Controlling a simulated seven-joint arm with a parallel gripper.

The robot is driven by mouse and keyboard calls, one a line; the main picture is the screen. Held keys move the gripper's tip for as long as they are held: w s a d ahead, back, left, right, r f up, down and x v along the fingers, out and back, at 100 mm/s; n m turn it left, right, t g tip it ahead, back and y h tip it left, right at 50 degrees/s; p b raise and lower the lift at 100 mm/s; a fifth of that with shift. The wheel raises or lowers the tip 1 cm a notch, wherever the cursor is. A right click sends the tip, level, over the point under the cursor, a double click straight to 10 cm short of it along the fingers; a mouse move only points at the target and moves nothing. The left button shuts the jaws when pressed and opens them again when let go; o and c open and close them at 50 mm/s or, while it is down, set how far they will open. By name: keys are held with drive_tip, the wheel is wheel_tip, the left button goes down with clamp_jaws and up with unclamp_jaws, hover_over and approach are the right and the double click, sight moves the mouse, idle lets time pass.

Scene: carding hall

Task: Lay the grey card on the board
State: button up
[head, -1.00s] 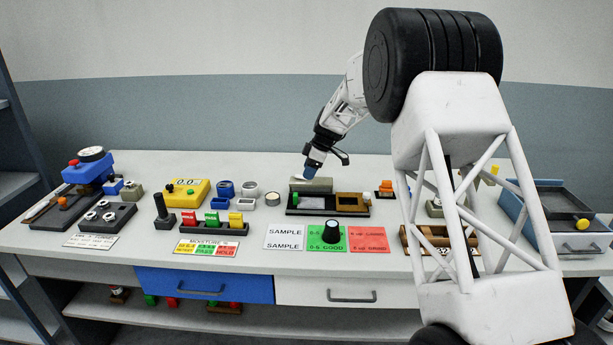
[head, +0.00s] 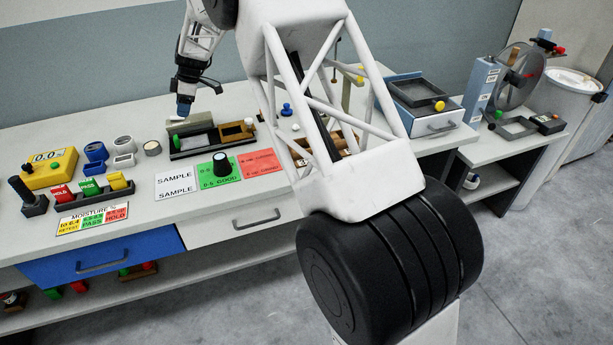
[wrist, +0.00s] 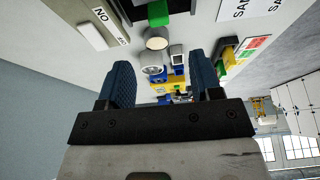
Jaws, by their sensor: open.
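No flat piece is clearly readable as the grey card. A grey-beige block (head: 190,123) stands along the back of a black tray (head: 182,154); its labelled face may be the block with "NO" lettering (wrist: 88,22) in the wrist view. A flat grey piece (head: 196,140) lies in the tray's left part. Which surface is the board is unclear; a sheet with white SAMPLE (head: 178,183), green and red fields lies in front. My gripper (head: 183,112) is just above the grey block's left end. In the wrist view my gripper (wrist: 162,82) has its blue fingers apart, nothing between them.
A black knob (head: 221,162) stands on the green field. Left are a yellow meter (head: 48,168), blue and grey cups (head: 96,151) and a moisture card (head: 92,218) with coloured tabs behind it. My own arm hides part of the bench.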

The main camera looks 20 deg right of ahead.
drive_tip(key=s+d+r+m+h, duration=0.1)
drive_tip(key=s+d+r+m, duration=0.3)
drive_tip(key=s, duration=0.6)
drive_tip(key=s+d+r+m+t, duration=0.1)
drive_tip(key=s+d+r+m, duration=0.1)
drive_tip(key=s+d+r, duration=0.65)
drive_tip(key=s+d+r+m+h, duration=0.1)
drive_tip(key=s+d+r+m, duration=0.2)
drive_tip(key=s, duration=0.9)
drive_tip(key=s+d+f+m, duration=0.1)
drive_tip(key=s+d+m, duration=0.1)
drive_tip(key=s, duration=0.9)
drive_tip(key=s+d+f+m+t+h, duration=0.1)
drive_tip(key=s+m, duration=0.3)
drive_tip(key=s, duration=0.7)
drive_tip(key=s+d+f+m+h, duration=0.1)
drive_tip(key=s+d+f+m, duration=0.1)
drive_tip(key=s, duration=0.9)
drive_tip(key=shift+s+d+m+t, duration=0.35)
drive_tip(key=shift+d+m, duration=0.15)
drive_tip(key=shift+d, duration=0.45)
